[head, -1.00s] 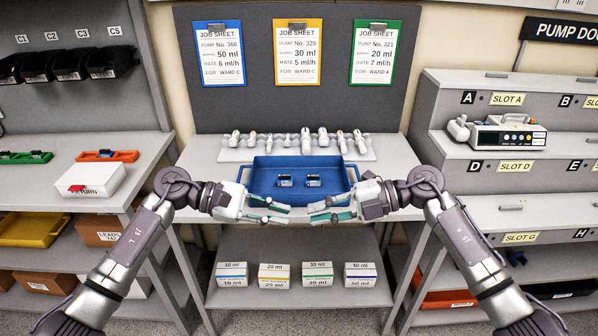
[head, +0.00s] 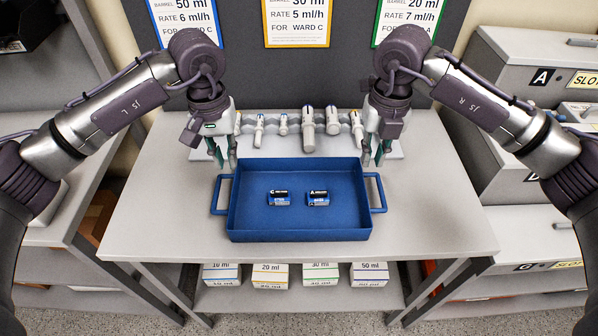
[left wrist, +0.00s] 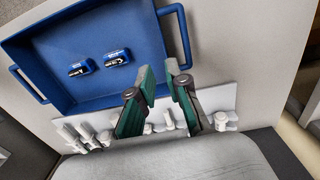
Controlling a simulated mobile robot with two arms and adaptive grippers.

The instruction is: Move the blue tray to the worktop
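The blue tray (head: 300,226) sits level on the light grey worktop (head: 160,215), with a handle on its left and right sides. Two small blue-and-black batteries (head: 279,198) (head: 317,198) lie inside it. My left gripper (head: 222,162) points down near the tray's back left corner, apart from the left handle. My right gripper (head: 375,160) points down near the back right corner, apart from the right handle. Both show a gap between their fingers and hold nothing. The left wrist view shows the left fingers (left wrist: 155,82) apart, with the tray (left wrist: 90,95) beyond them.
A pale rack with several white syringe-like pieces (head: 307,130) stands behind the tray. Job sheets (head: 297,22) hang on the grey board. Boxes (head: 318,274) sit on the shelf below. Grey slot shelving (head: 540,75) stands at right. The worktop is clear in front and at both sides.

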